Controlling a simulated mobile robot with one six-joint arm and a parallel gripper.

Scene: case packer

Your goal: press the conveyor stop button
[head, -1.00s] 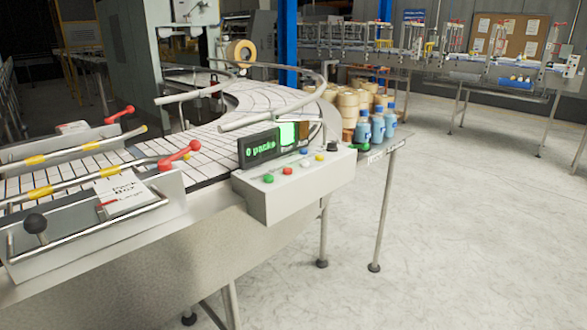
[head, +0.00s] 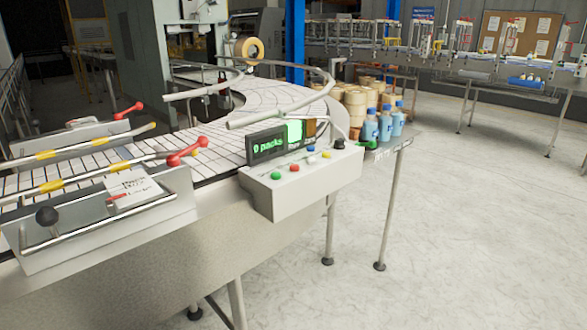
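A grey control box (head: 302,190) is fixed to the near side of the conveyor (head: 120,165), right of centre in the head view. On its sloped top are a green button (head: 276,176), a red button (head: 294,168), a blue button (head: 311,149), a white button (head: 311,160), a yellow button (head: 326,155) and a black knob (head: 339,143). Labels by the buttons are too small to read. A display (head: 266,143) behind them reads "0 packs" in green. My gripper is not in view.
Blue bottles (head: 385,123) stand on a small shelf behind the box. Conveyor legs (head: 330,230) stand below. The floor (head: 470,240) at right is clear.

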